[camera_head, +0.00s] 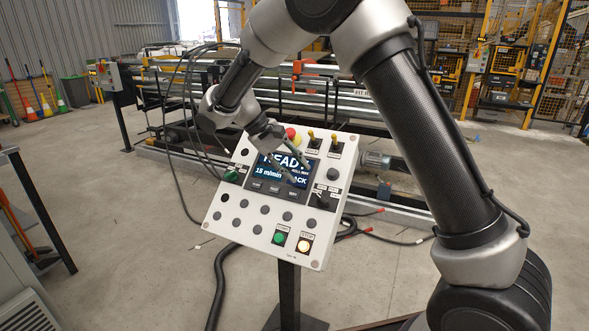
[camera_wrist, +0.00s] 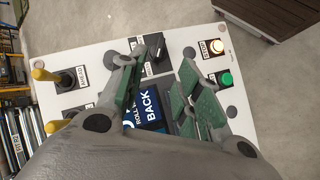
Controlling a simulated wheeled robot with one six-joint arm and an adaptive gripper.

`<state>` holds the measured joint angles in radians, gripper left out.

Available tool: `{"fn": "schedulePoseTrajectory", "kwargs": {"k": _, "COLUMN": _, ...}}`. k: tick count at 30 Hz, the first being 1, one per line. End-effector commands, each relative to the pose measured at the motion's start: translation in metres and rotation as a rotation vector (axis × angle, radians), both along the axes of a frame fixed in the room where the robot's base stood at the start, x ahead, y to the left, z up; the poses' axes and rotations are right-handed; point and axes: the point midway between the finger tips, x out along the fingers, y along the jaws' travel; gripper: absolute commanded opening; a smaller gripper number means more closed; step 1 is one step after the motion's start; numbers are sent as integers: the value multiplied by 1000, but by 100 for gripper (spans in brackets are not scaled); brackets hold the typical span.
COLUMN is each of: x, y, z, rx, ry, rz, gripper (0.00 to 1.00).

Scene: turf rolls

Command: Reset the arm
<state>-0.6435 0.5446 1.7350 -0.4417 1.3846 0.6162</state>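My gripper (camera_head: 304,170) hangs in front of the upper right part of the white control panel. In the wrist view my gripper (camera_wrist: 158,75) has its two green-padded fingers spread apart, with nothing between them but the panel face behind. The panel (camera_head: 230,238) stands tilted on a dark post. Its screen (camera_head: 270,176) reads "READY" and "15 m/min", partly hidden by my gripper. A black knob (camera_wrist: 155,45) lies just beyond the left finger in the wrist view. Whether the fingers touch the panel cannot be told.
The panel carries a lit green button (camera_head: 279,238), a lit white button (camera_head: 304,246), a red button (camera_head: 293,136), a green knob (camera_head: 231,176) and yellow-tipped levers (camera_head: 311,135). A long machine frame (camera_head: 180,148) runs behind. Black cables hang at the panel's left.

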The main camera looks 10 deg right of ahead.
Motion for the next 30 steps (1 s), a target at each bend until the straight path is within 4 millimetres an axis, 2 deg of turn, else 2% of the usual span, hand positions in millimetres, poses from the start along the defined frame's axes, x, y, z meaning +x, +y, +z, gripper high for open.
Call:
{"fn": "schedulePoseTrajectory", "kwargs": {"k": 5, "x": 1, "y": 5, "z": -6, "rx": 38, "ry": 41, "rz": 70, "gripper": 34}}
{"fn": "schedulePoseTrajectory", "kwargs": {"k": 8, "x": -23, "y": 1, "z": -33, "rx": 96, "ry": 143, "rz": 144, "gripper": 34}}
{"fn": "schedulePoseTrajectory", "kwargs": {"k": 9, "x": -39, "y": -3, "z": -33, "rx": 140, "ry": 172, "rz": 174, "gripper": 34}}
{"fn": "schedulePoseTrajectory", "kwargs": {"k": 14, "x": -76, "y": -37, "z": -11, "rx": 283, "ry": 181, "rz": 199, "gripper": 34}}
{"fn": "schedulePoseTrajectory", "kwargs": {"k": 20, "x": -127, "y": -91, "z": 27, "rx": 454, "ry": 95, "rz": 177, "gripper": 34}}
{"fn": "schedulePoseTrajectory", "kwargs": {"k": 24, "x": -172, "y": -133, "z": 51, "rx": 562, "ry": -25, "rz": 133, "gripper": 34}}
{"fn": "schedulePoseTrajectory", "kwargs": {"k": 30, "x": -235, "y": -181, "z": 73, "rx": 661, "ry": -244, "rz": 31, "gripper": 34}}
